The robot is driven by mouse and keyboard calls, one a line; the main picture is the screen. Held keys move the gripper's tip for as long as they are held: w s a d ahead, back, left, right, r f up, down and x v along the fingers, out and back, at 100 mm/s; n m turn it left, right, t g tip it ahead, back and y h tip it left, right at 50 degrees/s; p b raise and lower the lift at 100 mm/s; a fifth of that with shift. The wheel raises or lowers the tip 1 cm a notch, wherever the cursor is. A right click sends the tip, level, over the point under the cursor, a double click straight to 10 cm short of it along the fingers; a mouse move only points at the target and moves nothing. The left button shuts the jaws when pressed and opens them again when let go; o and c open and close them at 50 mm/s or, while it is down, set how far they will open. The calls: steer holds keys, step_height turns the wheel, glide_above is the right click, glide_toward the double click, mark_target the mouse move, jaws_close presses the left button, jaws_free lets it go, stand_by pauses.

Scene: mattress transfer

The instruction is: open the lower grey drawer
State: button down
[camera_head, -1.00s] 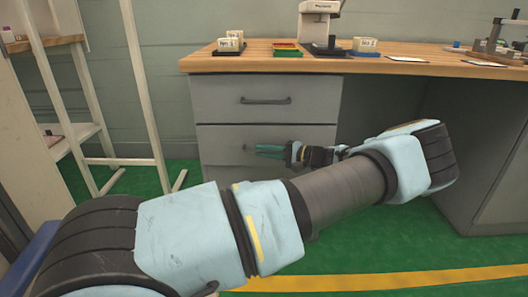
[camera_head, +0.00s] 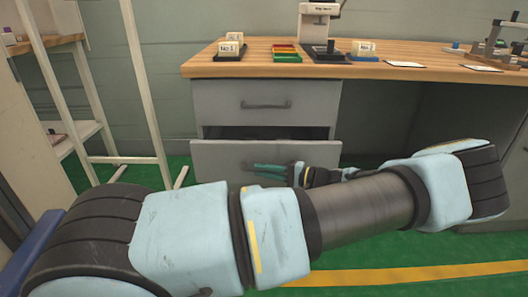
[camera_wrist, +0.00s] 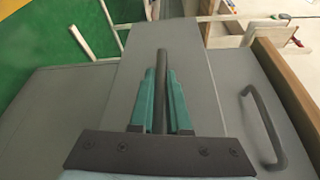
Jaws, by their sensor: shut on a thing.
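The lower grey drawer (camera_head: 215,156) is pulled part way out of the grey cabinet under the bench. A dark gap shows above its front panel. My gripper (camera_head: 262,171) is at the front of this drawer, its green fingers shut on the drawer's dark handle. In the wrist view the two green fingers (camera_wrist: 160,98) stand on either side of the dark handle bar (camera_wrist: 161,65). The lower drawer's front (camera_wrist: 205,75) also shows there. The upper grey drawer (camera_head: 225,100) is shut, with its own dark handle (camera_head: 266,105) clear of my gripper.
The wooden bench top (camera_head: 215,68) holds card boxes, colored trays and a white device (camera_head: 318,22). A pale shelf frame (camera_head: 140,95) stands to the left. A grey cabinet side (camera_head: 495,190) stands at right. Green floor lies in front.

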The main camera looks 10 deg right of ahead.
steer(key=s+a+p, duration=0.1)
steer(key=s+p, duration=0.2)
steer(key=s, duration=0.6)
steer(key=s+a+p, duration=0.2)
steer(key=s+p, duration=0.1)
steer(key=s, duration=0.6)
steer(key=shift+s+a, duration=0.3)
steer(key=shift+s, duration=0.1)
steer(key=c, duration=0.9)
jaws_free()
steer(key=v, duration=1)
steer(key=shift+s+d, duration=0.2)
steer(key=shift+d, duration=0.15)
